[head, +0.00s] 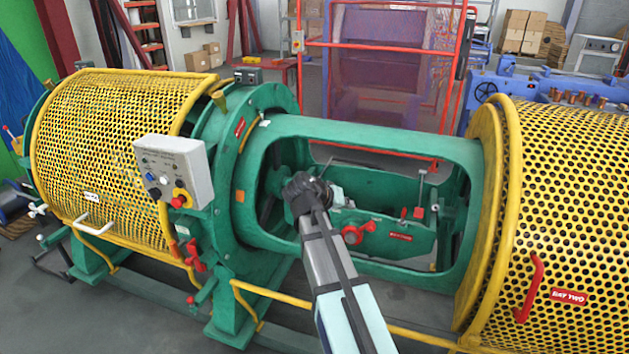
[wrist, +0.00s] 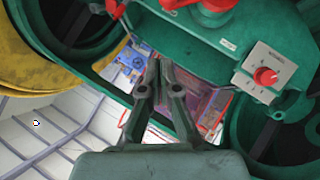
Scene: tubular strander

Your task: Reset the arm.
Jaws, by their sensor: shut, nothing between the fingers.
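My arm (head: 335,275) reaches from the bottom of the head view into the window of the green strander tube (head: 375,128). Its dark wrist joint (head: 308,192) is in front of the cradle (head: 385,235) inside that window; the fingertips cannot be made out there. In the wrist view my gripper (wrist: 160,68) has its two fingers together, with nothing between them. The fingers are near green machine parts, and I cannot tell whether they touch any.
Yellow perforated guards (head: 115,150) (head: 570,190) flank the open window. A grey control box (head: 174,172) stands left of it. The wrist view shows a small panel with a red knob (wrist: 265,76) on the right. A red-framed mesh fence (head: 385,62) stands behind.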

